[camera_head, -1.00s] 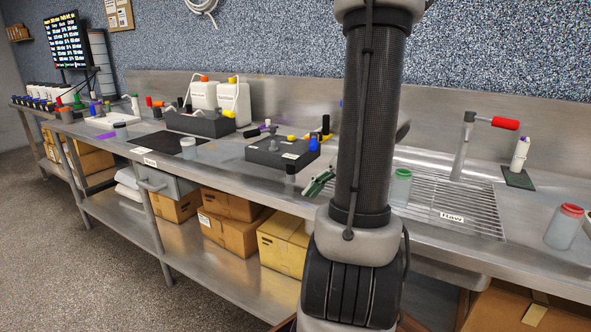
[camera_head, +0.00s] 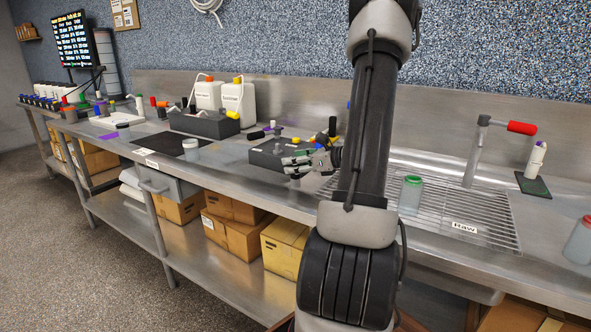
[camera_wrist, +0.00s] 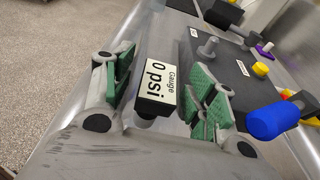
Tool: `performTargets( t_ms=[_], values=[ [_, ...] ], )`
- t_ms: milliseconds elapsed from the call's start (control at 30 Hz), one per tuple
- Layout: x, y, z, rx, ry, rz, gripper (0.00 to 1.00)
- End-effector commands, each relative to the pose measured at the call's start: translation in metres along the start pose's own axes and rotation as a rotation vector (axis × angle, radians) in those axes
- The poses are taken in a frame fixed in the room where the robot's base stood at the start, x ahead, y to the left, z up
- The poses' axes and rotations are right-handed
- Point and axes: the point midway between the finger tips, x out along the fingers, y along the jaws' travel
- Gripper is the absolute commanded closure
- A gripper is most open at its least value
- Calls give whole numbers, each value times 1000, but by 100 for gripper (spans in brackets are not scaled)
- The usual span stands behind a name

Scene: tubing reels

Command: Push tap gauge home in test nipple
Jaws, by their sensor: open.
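The tap gauge (camera_wrist: 155,82), a small dark block with a white face reading "Gauge 0 psi", lies between my open fingers in the wrist view. My gripper (camera_wrist: 165,77) has green pads spread on both sides of it, with no clear grip. In the head view my gripper (camera_head: 298,163) is at the front right of a dark block (camera_head: 266,153). That dark block (camera_wrist: 222,68) also shows beyond the gauge in the wrist view, with a grey upright nipple (camera_wrist: 207,47) on it. I cannot tell whether this is the test nipple. The gauge's underside is hidden.
A blue knob (camera_wrist: 270,121) stands close to my right finger. A yellow cap (camera_wrist: 260,69) and a purple part (camera_wrist: 265,48) are on or beside the block. White jugs (camera_head: 238,100) stand farther left.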

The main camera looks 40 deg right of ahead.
Motion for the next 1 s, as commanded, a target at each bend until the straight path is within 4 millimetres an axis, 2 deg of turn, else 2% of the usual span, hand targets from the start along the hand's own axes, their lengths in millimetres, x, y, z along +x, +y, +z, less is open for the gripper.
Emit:
performTargets(
  t_ms=[267, 500, 567, 833, 1000],
  values=[
    [4, 0, 0, -1, 0, 0, 43],
    [4, 0, 0, -1, 0, 0, 87],
    [4, 0, 0, -1, 0, 0, 96],
    [3, 0, 3, -3, 0, 0, 96],
    [-4, 0, 27, -8, -2, -1, 96]
  ],
)
